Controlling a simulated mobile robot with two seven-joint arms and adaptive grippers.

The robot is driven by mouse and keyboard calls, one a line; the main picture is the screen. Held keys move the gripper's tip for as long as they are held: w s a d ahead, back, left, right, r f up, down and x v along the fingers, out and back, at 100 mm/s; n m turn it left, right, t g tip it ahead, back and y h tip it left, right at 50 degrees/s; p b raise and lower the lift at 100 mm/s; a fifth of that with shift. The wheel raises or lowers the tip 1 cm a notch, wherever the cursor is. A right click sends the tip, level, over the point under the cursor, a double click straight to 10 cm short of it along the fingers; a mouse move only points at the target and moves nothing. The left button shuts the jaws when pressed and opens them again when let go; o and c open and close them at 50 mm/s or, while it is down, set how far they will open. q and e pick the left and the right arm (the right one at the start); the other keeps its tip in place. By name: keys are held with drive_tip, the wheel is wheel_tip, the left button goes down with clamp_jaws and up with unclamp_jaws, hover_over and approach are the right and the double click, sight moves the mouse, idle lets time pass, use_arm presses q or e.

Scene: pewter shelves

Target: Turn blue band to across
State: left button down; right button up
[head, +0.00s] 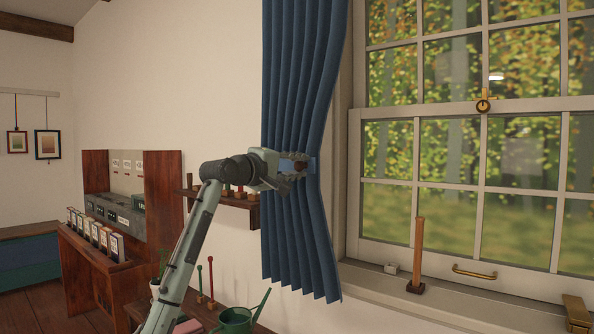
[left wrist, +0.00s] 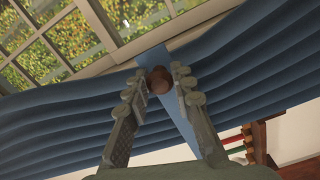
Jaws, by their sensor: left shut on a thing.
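A round brown knob (left wrist: 160,79) sits on the band. My left gripper (head: 298,167) is at the band, with its fingertips (left wrist: 162,82) closed on either side of the knob. The fingers cover part of the knob and band in the head view. My right gripper is in neither view.
A small wall shelf (head: 232,200) with pegs is close behind my left arm. The window sill (head: 385,286) carries an upright wooden post (head: 418,250). A green watering can (head: 236,318) stands below the curtain. A wooden cabinet (head: 163,215) is at left.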

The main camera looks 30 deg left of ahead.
use_arm(q)
drive_tip(key=shift+r, duration=0.3)
drive_tip(key=c, duration=1.3)
unclamp_jaws()
drive_tip(key=shift+o, duration=0.2)
drive_tip(key=shift+f, duration=0.1)
drive_tip(key=shift+s+f, duration=0.1)
drive_tip(key=shift+s, duration=0.1)
drive_tip(key=s, duration=1.1)
drive_tip(key=shift+s+a, duration=0.3)
drive_tip(key=shift+a, duration=0.15)
